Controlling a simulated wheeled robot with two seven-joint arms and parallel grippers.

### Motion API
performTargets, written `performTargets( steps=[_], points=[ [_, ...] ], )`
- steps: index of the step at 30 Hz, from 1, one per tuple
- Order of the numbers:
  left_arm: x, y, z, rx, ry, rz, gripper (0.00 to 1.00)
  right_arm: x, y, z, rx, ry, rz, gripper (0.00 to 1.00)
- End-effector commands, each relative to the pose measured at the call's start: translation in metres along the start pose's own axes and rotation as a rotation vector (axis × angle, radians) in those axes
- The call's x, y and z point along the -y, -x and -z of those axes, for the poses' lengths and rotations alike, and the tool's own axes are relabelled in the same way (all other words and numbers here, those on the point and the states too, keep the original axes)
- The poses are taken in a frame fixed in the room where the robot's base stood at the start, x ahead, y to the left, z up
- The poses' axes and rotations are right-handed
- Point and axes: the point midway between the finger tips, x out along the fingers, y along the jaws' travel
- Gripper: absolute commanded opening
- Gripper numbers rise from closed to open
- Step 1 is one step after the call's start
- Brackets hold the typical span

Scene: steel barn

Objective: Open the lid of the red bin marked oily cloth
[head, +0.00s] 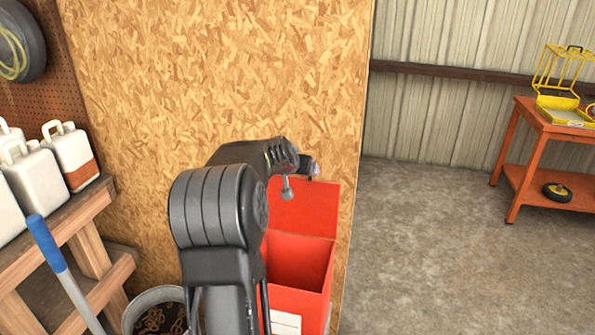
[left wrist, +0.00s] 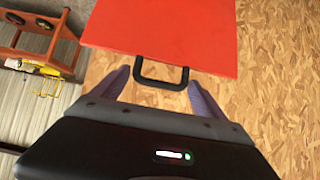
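The red bin (head: 298,298) stands against the chipboard wall, with a white label (head: 285,322) partly visible low on its front. Its red lid (head: 303,210) is raised upright at the back, and the bin's inside shows. In the left wrist view the lid (left wrist: 160,35) has a black handle (left wrist: 162,84) on its edge. My left gripper (left wrist: 160,80) is open, its two fingers apart on either side of the handle with gaps to it. In the head view my left gripper (head: 312,170) is at the lid's top edge, partly hidden by its wrist. My right gripper is not in view.
A wooden bench (head: 85,225) with white jugs (head: 72,155) stands at left. A blue-handled tool (head: 60,265) and a bucket of chain (head: 155,312) are near the bin. An orange cart (head: 530,150) is at far right. Concrete floor between is clear.

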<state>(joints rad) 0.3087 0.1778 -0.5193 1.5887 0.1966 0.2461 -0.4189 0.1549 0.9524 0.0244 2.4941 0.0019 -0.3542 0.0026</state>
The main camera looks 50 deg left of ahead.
Motion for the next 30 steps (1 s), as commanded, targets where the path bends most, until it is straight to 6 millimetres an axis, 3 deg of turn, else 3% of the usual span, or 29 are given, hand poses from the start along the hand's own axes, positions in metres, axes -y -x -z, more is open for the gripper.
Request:
performTargets(
  steps=[11, 22, 30],
  points=[
    [-0.001, 0.004, -0.002, 0.007, 0.0, -0.001, 0.85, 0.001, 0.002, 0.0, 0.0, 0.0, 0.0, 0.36],
    [-0.001, 0.058, 0.001, 0.005, 0.0, -0.004, 0.85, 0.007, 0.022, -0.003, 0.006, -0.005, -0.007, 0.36],
    [0.0, 0.077, -0.001, 0.005, 0.0, -0.001, 0.85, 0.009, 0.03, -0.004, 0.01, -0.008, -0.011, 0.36]
  ],
)
